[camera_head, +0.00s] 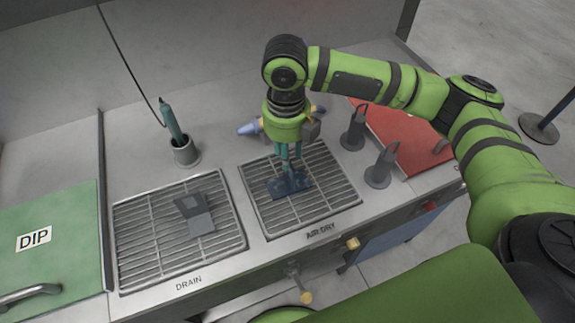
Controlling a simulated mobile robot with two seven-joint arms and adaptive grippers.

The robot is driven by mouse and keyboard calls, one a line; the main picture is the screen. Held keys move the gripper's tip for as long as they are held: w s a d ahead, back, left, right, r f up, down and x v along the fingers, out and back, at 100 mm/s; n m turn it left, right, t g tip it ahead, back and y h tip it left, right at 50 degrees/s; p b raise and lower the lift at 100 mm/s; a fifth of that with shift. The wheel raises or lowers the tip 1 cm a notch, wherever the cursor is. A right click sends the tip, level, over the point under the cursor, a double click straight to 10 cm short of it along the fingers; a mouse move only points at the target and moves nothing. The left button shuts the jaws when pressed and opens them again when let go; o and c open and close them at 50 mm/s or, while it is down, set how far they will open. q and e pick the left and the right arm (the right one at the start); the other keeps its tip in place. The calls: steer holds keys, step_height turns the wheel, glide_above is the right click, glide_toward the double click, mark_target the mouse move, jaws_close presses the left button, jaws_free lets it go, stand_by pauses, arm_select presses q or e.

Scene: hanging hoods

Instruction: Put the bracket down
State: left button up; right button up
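A dark blue bracket (289,184) is at the rack marked AIR DRY (337,193). My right gripper (288,170) points down over this rack, its teal fingers close together on the bracket's upper part. The bracket is low over the bars; I cannot tell whether it touches them. The fingers partly hide it. A second, grey bracket (200,222) lies on the rack marked DRAIN (146,272), with no gripper near it. My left gripper is not in view.
A teal tool stands in a grey holder (184,152) behind the drain rack. Two dark upright handles (352,134) (380,168) stand right of the air-dry rack, near a red lid (405,142). A green DIP lid (60,215) is at left. A blue-tipped object (248,128) lies behind my gripper.

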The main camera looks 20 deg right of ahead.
steer(key=shift+r+b, duration=0.3)
steer(key=shift+r, duration=2.35)
